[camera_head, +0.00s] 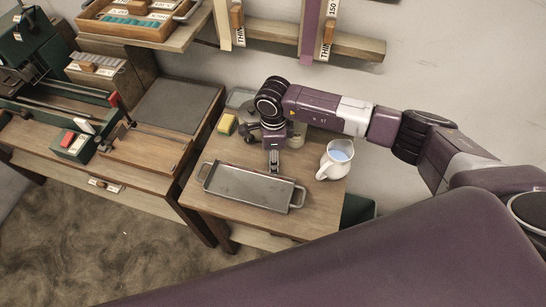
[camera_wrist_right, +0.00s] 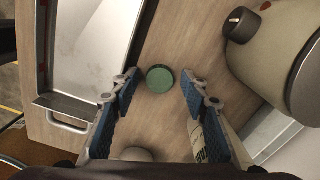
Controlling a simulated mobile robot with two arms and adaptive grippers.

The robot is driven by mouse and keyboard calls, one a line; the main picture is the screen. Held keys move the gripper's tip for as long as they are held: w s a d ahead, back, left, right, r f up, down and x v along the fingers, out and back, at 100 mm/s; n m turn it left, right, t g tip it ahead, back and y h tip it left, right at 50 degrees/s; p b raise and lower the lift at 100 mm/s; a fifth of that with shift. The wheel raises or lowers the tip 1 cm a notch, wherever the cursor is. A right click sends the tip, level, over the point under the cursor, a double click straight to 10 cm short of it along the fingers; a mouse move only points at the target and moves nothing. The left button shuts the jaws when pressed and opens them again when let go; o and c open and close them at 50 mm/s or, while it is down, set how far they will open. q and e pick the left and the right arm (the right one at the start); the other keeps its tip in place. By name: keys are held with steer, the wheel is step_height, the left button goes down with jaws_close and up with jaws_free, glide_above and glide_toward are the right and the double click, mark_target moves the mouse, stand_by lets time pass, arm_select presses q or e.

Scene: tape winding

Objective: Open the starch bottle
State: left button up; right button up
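My right gripper (camera_head: 273,168) points down over the small table, beside the back edge of the metal tray. In the right wrist view its blue-padded fingers (camera_wrist_right: 160,88) are spread apart. A round green cap (camera_wrist_right: 160,79) shows between them, with a gap on both sides. Whether it lies on the tabletop or sits on something beneath it, I cannot tell. A pale container with dark lettering (camera_wrist_right: 196,140) is partly hidden by the right-hand finger. A small cream jar (camera_head: 297,137) stands behind the gripper in the head view; which one is the starch bottle is unclear. My left gripper is out of view.
The empty metal tray (camera_head: 250,187) lies along the table's front. A white pitcher (camera_head: 336,160) with bluish liquid stands at the right. A large cream pot with a dark knob (camera_wrist_right: 270,50) is close by in the wrist view.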

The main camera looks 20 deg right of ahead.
steer(key=shift+r, duration=0.1)
steer(key=shift+r, duration=0.2)
step_height(320, 180, up, 12)
steer(key=b, duration=0.2)
steer(key=shift+f, duration=0.15)
steer(key=shift+s, duration=0.1)
